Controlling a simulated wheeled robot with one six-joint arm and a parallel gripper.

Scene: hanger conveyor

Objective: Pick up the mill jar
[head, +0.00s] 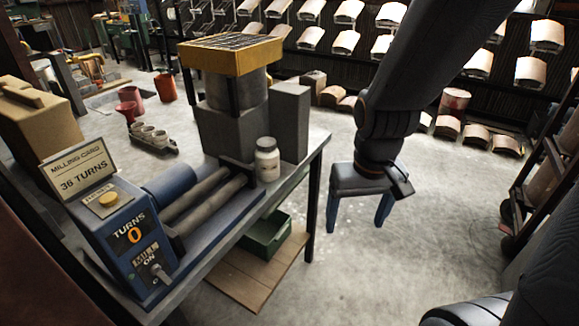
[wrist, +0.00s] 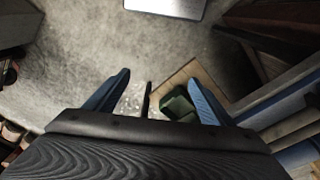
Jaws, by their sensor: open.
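The mill jar (head: 267,160) is a small whitish jar with a pale lid. It stands upright on the grey bench at its right end, beside the ends of the mill's rollers (head: 205,205). My gripper (head: 356,228) is to the right of the bench, apart from the jar, with its blue fingers spread and pointing down. Nothing is between the fingers. In the wrist view my gripper (wrist: 160,90) is also open over the floor and the bench's lower area; I cannot make out the jar there.
The blue mill control box (head: 130,235) reads TURNS 0, and a card (head: 82,170) reads MILLING CARD 36 TURNS. A grey block with a yellow-rimmed top (head: 230,60) stands behind the jar. Open floor lies right of the bench.

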